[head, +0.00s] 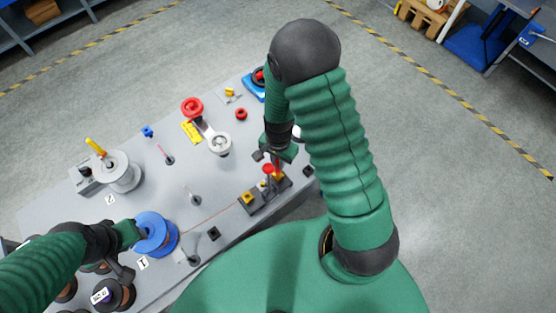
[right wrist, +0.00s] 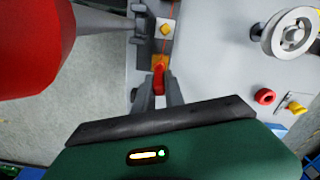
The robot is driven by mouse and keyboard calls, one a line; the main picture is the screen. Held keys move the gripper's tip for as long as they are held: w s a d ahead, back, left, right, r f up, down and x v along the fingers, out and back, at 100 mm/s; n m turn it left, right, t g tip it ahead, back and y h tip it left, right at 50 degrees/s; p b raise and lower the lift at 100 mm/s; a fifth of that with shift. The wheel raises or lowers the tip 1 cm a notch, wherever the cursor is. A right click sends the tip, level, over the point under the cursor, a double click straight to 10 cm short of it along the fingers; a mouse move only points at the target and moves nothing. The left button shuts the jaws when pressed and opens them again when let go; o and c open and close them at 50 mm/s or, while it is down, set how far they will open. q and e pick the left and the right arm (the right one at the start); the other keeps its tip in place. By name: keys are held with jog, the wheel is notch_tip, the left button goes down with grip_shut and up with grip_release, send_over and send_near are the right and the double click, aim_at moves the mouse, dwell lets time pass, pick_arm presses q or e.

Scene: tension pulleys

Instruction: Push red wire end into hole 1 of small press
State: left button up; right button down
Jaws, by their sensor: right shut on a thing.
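In the right wrist view, my right gripper (right wrist: 160,94) is shut on the red wire end (right wrist: 158,78). It holds the end close to the small press; I cannot tell whether the end is inside a hole. The small press (head: 262,196) is a dark base with yellow-marked blocks and a red-knobbed lever (head: 268,169). The yellow diamond block (right wrist: 166,30) also shows in the right wrist view. A thin red wire runs from the blue spool (head: 154,229) toward the press. My left gripper (head: 130,236) is at the spool's left side; its jaws are unclear.
The grey table (head: 225,185) also carries a silver spool (head: 120,172), a pulley (head: 219,144) with a red knob (head: 192,107), small posts and a red button (head: 241,114). The large lever knob (right wrist: 35,45) is close to the right wrist camera. Several spools stand at the lower left.

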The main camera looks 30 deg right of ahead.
jog(key=shift+f+b, duration=0.5)
jog(key=shift+f, duration=0.3)
dwell(0.7)
dwell(0.4)
jog(key=c, duration=1.3)
grip_release()
jog(key=shift+c, duration=0.2)
jog(key=shift+o, duration=0.2)
jog(key=o, duration=0.3)
jog(key=shift+r, duration=0.1)
jog(key=shift+r+p, duration=3.3)
jog(key=shift+r, duration=0.2)
